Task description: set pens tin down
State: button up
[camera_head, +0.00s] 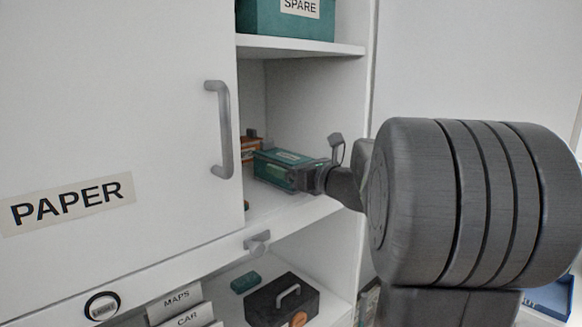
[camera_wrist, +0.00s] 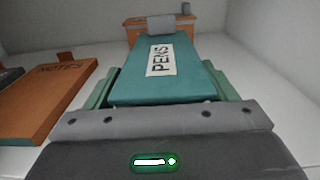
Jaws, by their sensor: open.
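The pens tin (camera_head: 277,166) is a teal box on the middle shelf (camera_head: 273,209) of the white unit. In the wrist view the tin (camera_wrist: 195,82) has a white PENS label on its lid and points straight away from me. My gripper (camera_head: 304,177) is at the tin's near end, and in the wrist view its green fingers (camera_wrist: 168,93) stand on both sides of the tin. The jaws are open around it. The tin appears to rest on the shelf; its underside is hidden.
An orange NOTES box (camera_wrist: 45,97) lies left of the tin, and another orange box (camera_wrist: 133,27) stands behind it. A white PAPER door (camera_head: 115,120) with a grey handle (camera_head: 222,130) covers the left. A teal SPARE box (camera_head: 285,20) is above; a black box (camera_head: 283,303) is below.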

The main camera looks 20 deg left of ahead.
jog(key=b+v, duration=0.2)
jog(key=v, duration=1)
jog(key=shift+r, duration=0.1)
